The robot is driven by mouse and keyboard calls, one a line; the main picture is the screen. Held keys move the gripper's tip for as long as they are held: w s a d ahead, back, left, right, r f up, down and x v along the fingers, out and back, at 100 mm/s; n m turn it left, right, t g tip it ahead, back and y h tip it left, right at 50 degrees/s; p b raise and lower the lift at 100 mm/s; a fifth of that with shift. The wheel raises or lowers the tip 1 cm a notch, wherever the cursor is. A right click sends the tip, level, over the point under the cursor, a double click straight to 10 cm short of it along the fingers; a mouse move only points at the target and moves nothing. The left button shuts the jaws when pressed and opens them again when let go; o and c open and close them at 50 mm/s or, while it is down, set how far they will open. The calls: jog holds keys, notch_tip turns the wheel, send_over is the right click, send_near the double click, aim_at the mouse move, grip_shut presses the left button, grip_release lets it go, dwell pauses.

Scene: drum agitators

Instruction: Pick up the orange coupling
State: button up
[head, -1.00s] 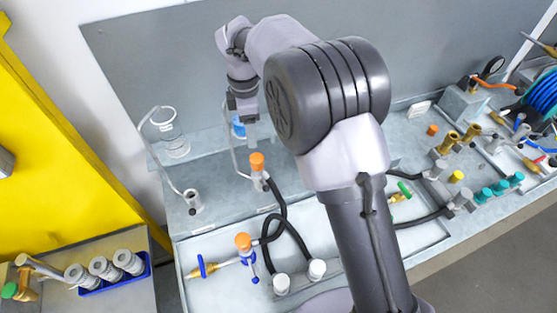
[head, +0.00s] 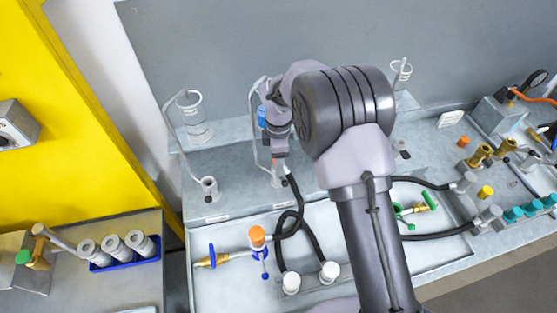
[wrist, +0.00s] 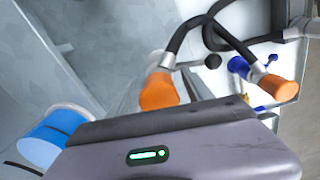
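Several orange parts show, and I cannot tell for sure which is the coupling. In the wrist view, one orange end piece (wrist: 159,92) on a black hose is just beyond my gripper's edge. A second orange piece (wrist: 276,88) with a blue collar is farther right. In the head view, that second orange piece (head: 257,236) stands in the front tray, and a small orange block (head: 463,141) lies at the right. My gripper (head: 279,160) points down over the hose's upper end, hiding the nearer orange piece there. Its fingers cannot be made out.
A blue cylinder (wrist: 48,138) is close to my gripper's left side. Glass holders (head: 197,130) on bent tubes stand behind. Black hoses (head: 303,225) loop to white caps in the tray (head: 215,290). A blue rack (head: 125,262) stands at left; brass and teal fittings at right.

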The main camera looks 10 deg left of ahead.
grip_shut()
jog(key=shift+r, duration=0.1)
notch_tip(320, 180, up, 10)
jog(key=shift+f+p, duration=0.1)
jog(key=shift+p, duration=0.7)
